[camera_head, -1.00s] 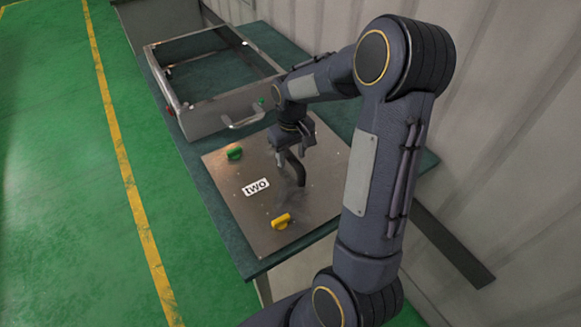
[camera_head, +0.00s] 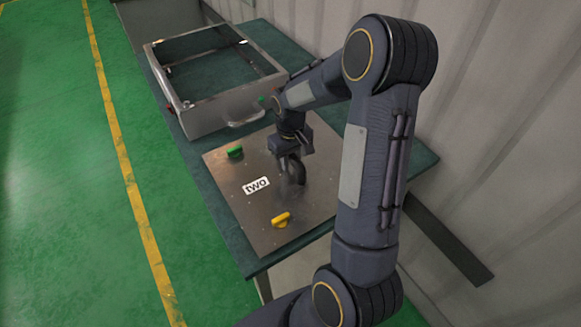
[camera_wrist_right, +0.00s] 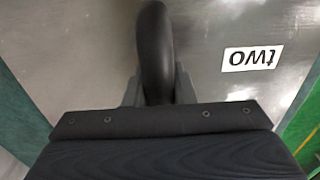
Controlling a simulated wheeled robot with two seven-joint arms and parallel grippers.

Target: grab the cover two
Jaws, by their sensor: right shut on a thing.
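The cover two is a square metal plate (camera_head: 240,207) with a white "two" label, lying flat on the green-topped table. It also shows in the right wrist view (camera_wrist_right: 215,85), with its label upside down. A black curved handle (camera_wrist_right: 155,50) rises from the plate. My right gripper (camera_head: 288,168) is shut on this handle, with a finger on each side of it in the right wrist view (camera_wrist_right: 158,88). In the head view the gripper partly hides the handle. My left gripper is not in view.
A green knob (camera_head: 235,152) and a yellow knob (camera_head: 282,220) stand on the plate. An open metal frame box (camera_head: 205,118) with a handle sits behind it on the table (camera_head: 215,215). A corrugated wall (camera_head: 510,130) runs along the right.

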